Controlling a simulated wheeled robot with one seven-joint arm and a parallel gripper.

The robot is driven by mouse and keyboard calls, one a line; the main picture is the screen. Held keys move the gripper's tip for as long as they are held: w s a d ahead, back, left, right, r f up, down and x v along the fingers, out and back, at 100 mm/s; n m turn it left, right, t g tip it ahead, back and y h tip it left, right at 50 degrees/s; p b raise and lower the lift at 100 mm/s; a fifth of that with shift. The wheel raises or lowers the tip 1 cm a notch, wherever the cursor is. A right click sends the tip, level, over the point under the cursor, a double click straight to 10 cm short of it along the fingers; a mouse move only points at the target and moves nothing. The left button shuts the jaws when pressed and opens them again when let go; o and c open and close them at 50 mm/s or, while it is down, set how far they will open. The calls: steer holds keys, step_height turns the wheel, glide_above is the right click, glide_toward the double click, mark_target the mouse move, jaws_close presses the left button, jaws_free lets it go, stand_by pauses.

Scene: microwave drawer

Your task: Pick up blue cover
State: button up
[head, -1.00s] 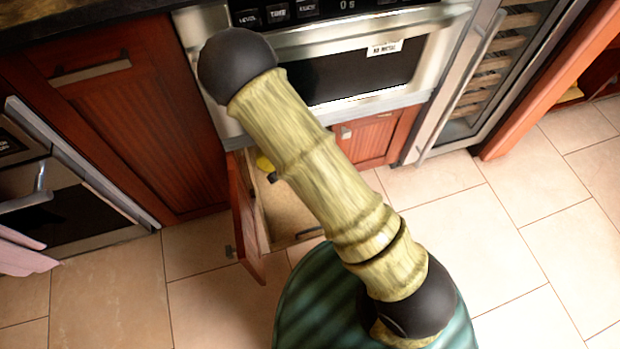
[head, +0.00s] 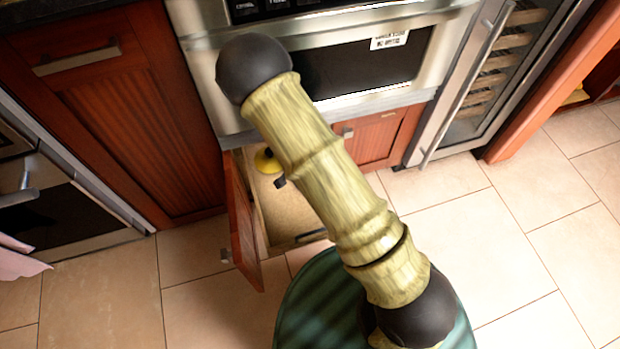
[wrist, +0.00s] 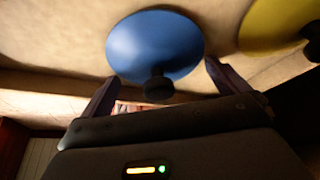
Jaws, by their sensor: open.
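The blue cover (wrist: 152,45) is a round lid with a dark knob (wrist: 158,86), seen in the wrist view lying on a pale tan surface. My gripper (wrist: 158,84) is open, its two dark fingers spread to either side of the knob, with nothing held. I cannot tell the exact gap between the fingers and the knob. In the head view my arm hides the blue cover and most of the gripper; only a small dark part shows beside the arm.
A yellow cover (wrist: 275,25) with a dark knob lies right of the blue one; it also shows in the open drawer (head: 285,215) under the microwave (head: 365,65). The drawer's red front (head: 243,228) sticks out. Tiled floor (head: 480,220) is clear at right.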

stand_by(0.4)
steer(key=c, duration=0.7)
steer(key=shift+r, duration=0.1)
steer(key=shift+r+p, duration=0.4)
steer(key=shift+p, duration=0.05)
steer(key=s+a+p, duration=0.1)
steer(key=s, duration=0.1)
steer(key=s+a+p, duration=0.1)
steer(key=s+a, duration=0.1)
steer(key=s+a+p, duration=0.1)
steer(key=s+a, duration=0.1)
steer(key=shift+s+a+r+p, duration=0.1)
steer(key=shift+s+r+p, duration=0.25)
step_height(320, 180, up, 14)
steer(key=p, duration=0.8)
steer(key=shift+w+f, duration=0.15)
steer(key=shift+f, duration=0.1)
